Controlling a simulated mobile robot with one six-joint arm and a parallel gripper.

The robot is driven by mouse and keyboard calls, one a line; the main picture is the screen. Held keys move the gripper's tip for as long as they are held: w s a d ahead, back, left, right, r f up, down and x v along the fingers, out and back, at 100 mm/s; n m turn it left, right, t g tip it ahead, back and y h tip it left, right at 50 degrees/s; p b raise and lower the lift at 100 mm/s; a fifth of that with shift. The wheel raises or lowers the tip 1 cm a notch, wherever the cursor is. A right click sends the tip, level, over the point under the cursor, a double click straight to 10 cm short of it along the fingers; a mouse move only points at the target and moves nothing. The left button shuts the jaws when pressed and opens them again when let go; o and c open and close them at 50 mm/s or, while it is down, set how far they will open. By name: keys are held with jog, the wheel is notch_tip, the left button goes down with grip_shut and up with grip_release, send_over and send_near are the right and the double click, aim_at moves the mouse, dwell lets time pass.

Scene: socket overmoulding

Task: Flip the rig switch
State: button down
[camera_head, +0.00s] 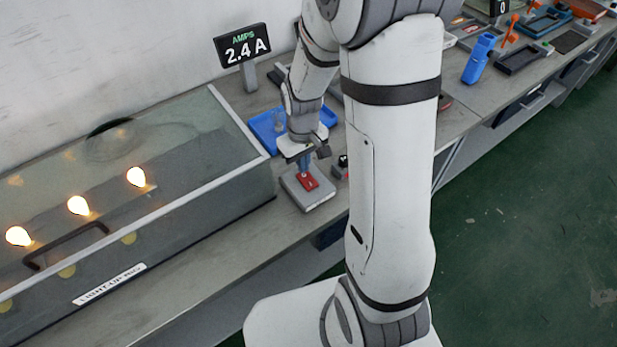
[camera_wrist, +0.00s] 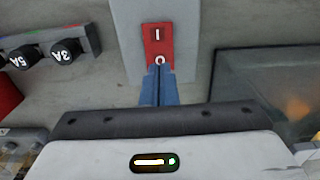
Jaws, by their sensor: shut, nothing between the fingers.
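The rig switch (camera_head: 308,182) is a red rocker on a grey base plate (camera_head: 313,197) on the bench. In the wrist view the red rocker (camera_wrist: 158,42) shows the marks I and O, with the O end nearer my fingers. My gripper (camera_head: 303,165) is shut and empty, and points down at the switch. In the wrist view its blue fingertips (camera_wrist: 160,72) are side by side at the O end. I cannot tell whether they touch the rocker. The light-up rig (camera_head: 140,200) is a glass-topped case with several glowing bulbs (camera_head: 137,176).
An amps display (camera_head: 242,48) reads 2.4 A behind the bench. A blue tray (camera_head: 268,128) lies behind my gripper. Two black knobs marked 5A and 3A (camera_wrist: 66,51) sit beside the switch. A blue bottle (camera_head: 478,60) and several trays stand farther right.

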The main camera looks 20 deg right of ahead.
jog(key=shift+f+b, duration=0.8)
jog(key=shift+f, duration=0.15)
dwell(0.5)
jog(key=shift+r, duration=0.1)
jog(key=shift+r+p, duration=2.6)
jog(key=shift+r, duration=0.85)
notch_tip(320, 180, up, 9)
jog(key=m+t, duration=0.1)
jog(key=m, duration=0.1)
send_over(304, 175)
jog(key=s, duration=0.5)
jog(key=s+r+m+t, duration=0.1)
jog(key=s+r+t, duration=0.1)
jog(key=s+r, duration=0.5)
jog(key=shift+s+d+r+m, duration=0.2)
jog(key=shift+s+r+m, duration=0.1)
jog(key=shift+s, duration=0.7)
